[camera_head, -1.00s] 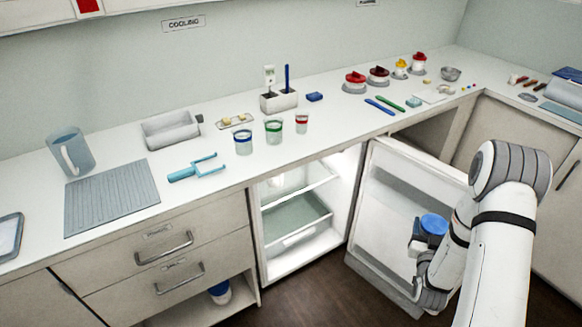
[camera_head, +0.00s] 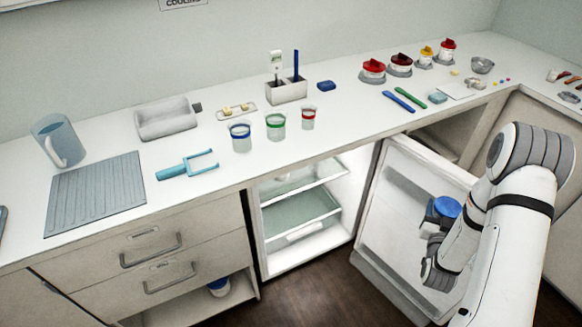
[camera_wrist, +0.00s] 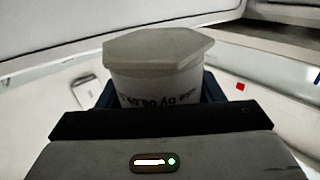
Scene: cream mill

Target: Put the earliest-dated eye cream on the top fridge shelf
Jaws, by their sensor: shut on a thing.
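My gripper (camera_wrist: 156,92) is shut on a white jar (camera_wrist: 155,82) with a pale, flat-sided lid, upright in the wrist view. Dark print on its side reads "use by" and part of a date; the rest is too small or hidden by the gripper. In the head view my arm is in front of the open fridge door (camera_head: 405,200), and the jar cannot be made out. The fridge stands open under the counter. Its top shelf (camera_head: 318,178) has a small pale thing at the back left. A lower shelf (camera_head: 300,212) is beneath it.
The fridge door swings out to the right, close to my arm. The counter (camera_head: 345,130) holds three small cups with blue, green and red bands, a blue fork-like tool (camera_head: 188,166), and several red- and yellow-topped items. Floor in front of the fridge is clear.

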